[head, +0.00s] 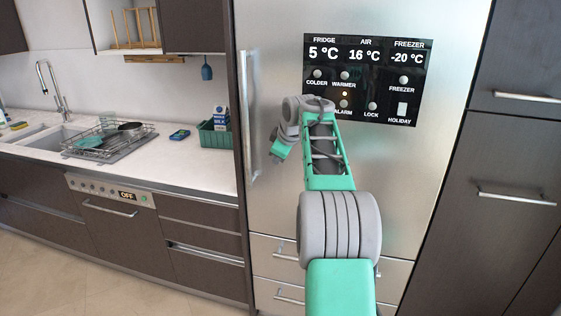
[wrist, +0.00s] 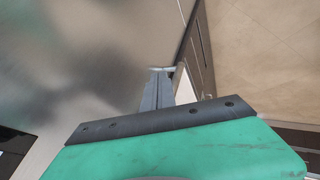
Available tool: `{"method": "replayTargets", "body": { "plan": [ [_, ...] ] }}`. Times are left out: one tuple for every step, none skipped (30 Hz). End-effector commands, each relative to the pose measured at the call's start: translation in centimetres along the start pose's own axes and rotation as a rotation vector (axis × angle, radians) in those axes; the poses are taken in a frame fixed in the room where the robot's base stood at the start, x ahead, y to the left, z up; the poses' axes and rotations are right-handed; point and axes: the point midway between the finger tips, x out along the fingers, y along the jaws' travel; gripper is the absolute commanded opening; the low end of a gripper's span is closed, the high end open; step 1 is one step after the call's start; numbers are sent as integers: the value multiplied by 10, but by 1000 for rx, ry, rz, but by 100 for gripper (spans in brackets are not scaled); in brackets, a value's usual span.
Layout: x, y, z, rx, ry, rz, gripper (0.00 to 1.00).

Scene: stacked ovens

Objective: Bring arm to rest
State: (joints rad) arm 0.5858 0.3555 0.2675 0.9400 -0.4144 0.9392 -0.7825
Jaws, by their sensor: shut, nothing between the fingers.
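My arm, green and grey, stretches up in front of the steel fridge (head: 270,190) in the head view. Its wrist end bends down to the left, where my gripper (head: 275,157) hangs near the fridge's long vertical handle (head: 250,120). In the wrist view my gripper's grey fingers (wrist: 158,75) are together with nothing between them. The fridge door lies behind the fingers and the floor shows at the right. From these views I cannot tell how far the gripper is from the handle.
The fridge's black display panel (head: 367,80) is above and behind my arm. A counter (head: 190,165) with a sink (head: 55,138), a dish rack (head: 108,140) and a green crate (head: 215,140) stands at the left. Dark cabinets (head: 510,150) stand at the right. Floor (head: 100,285) is clear at lower left.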

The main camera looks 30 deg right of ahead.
Motion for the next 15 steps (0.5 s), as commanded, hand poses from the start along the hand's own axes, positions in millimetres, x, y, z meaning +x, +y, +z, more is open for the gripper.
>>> {"method": "replayTargets", "body": {
  "plan": [
    [-9, 0, 0, 0, 0, 2, 0],
    [-14, 0, 0, -1, 0, 1, 0],
    [-18, 0, 0, -1, 0, 0, 0],
    [-20, 0, 0, -1, 0, 0, 0],
    [-22, 0, 1, 0, -1, 0, 0],
    [-24, 0, 1, 1, -1, -1, 0],
    [-24, 0, 2, 2, -2, -2, 0],
    [-24, 0, 2, 7, -2, -2, 0],
    [-24, 0, 2, 25, -2, -2, 0],
    [-24, 0, 2, 50, -2, -2, 0],
    [-24, 0, 2, 85, -1, -1, 0],
    [-24, 2, 2, 150, 0, 2, 0],
    [-24, 4, 3, 220, -1, 10, 0],
    [-19, 4, 10, 311, -12, 11, 0],
    [1, -12, 29, 428, -54, -19, 0]
  ]
}}
